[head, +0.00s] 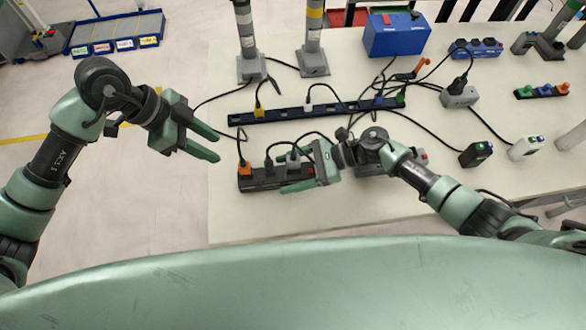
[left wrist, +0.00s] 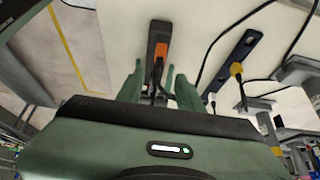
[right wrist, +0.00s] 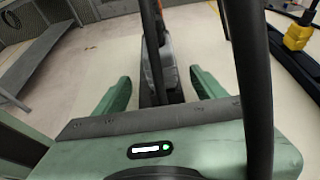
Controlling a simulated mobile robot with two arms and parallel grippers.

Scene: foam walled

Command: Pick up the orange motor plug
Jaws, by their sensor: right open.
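The orange motor plug (head: 245,169) sits at the left end of a dark power strip (head: 262,184), with a black cable rising from it. It also shows in the left wrist view (left wrist: 161,50), beyond and between the fingertips. My right gripper (head: 290,175) is open over the right part of the strip. In the right wrist view a grey plug (right wrist: 164,63) lies between its fingers; contact cannot be told.
A blue box (head: 397,36), grey adapter (head: 459,97) and cable clutter fill the back and right. The table's front left is clear.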

